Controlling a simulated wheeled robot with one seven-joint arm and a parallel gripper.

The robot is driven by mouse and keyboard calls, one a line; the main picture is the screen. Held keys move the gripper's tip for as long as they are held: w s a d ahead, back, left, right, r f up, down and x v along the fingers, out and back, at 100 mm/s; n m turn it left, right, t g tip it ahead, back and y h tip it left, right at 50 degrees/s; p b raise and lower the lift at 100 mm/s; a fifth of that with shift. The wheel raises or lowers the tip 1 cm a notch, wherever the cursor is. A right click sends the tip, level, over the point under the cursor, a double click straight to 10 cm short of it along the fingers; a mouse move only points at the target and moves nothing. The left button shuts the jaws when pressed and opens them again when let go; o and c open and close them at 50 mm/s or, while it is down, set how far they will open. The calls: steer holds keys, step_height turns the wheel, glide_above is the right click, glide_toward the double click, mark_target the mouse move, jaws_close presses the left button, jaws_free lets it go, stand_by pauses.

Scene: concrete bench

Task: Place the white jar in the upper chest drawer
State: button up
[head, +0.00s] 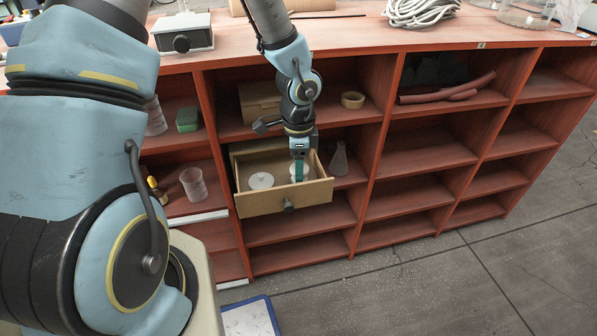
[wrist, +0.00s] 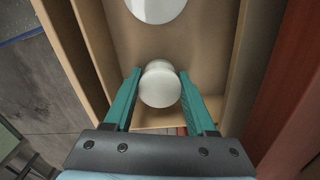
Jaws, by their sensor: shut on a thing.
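A wooden drawer (head: 285,200) with a dark knob is pulled out from a chest in the shelf unit. My gripper (head: 299,172) points down into it, with teal fingers. It is shut on the white jar (wrist: 160,85), which shows between the fingertips in the wrist view, over the drawer floor (wrist: 200,40). In the head view the jar (head: 306,171) is partly hidden by the fingers. I cannot tell whether its base touches the floor. A flat round white thing (head: 261,181) lies in the drawer to the left; it also shows in the wrist view (wrist: 155,6).
The reddish shelf unit (head: 375,126) surrounds the drawer. A glass flask (head: 339,160) stands close to the drawer's right side. A tape roll (head: 352,100) sits on the shelf above. A beaker (head: 194,185) stands to the left. Several compartments at the right are empty.

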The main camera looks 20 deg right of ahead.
steer(key=shift+f, duration=0.2)
steer(key=o, duration=1.1)
steer(key=shift+c, duration=0.2)
steer(key=shift+r, duration=0.15)
step_height(320, 180, up, 12)
steer(key=p, duration=0.3)
steer(key=shift+s, duration=0.1)
